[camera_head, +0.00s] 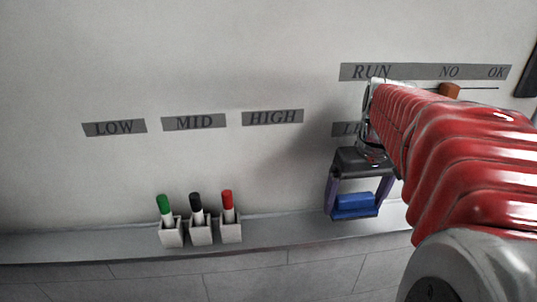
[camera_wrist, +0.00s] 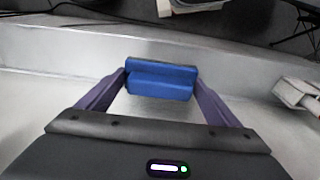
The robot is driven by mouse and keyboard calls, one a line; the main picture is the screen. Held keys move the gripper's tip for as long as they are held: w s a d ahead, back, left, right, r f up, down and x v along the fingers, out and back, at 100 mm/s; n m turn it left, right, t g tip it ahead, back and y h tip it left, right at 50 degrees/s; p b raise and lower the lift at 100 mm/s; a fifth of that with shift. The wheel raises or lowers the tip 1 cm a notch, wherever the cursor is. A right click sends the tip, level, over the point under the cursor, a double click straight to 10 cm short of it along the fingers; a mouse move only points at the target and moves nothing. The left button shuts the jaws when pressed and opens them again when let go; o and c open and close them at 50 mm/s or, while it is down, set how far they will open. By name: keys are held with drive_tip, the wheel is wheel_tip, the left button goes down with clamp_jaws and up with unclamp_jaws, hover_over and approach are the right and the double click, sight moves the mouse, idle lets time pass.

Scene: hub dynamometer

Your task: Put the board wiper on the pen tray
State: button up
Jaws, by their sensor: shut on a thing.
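The board wiper (camera_head: 355,205) is a small blue block. It is between the two purple fingers of my gripper (camera_head: 357,200), at or just above the right part of the pen tray (camera_head: 290,229). In the wrist view the blue wiper (camera_wrist: 161,78) is gripped between the fingertips of my gripper (camera_wrist: 161,82), with the pale tray (camera_wrist: 60,48) around it. My gripper is shut on the wiper. I cannot tell whether the wiper's underside touches the tray.
Three small holders on the tray carry a green marker (camera_head: 164,207), a black marker (camera_head: 196,206) and a red marker (camera_head: 228,205). The tray between them and my gripper is clear. Grey labels, such as HIGH (camera_head: 272,117), are on the white board behind.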

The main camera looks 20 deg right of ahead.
sight(354, 207)
drive_tip(key=shift+f, duration=1.85)
drive_tip(key=o, duration=1.2)
drive_tip(key=r, duration=0.4)
drive_tip(key=s+r, duration=0.1)
drive_tip(key=r, duration=0.7)
drive_tip(key=shift+s+a, duration=0.2)
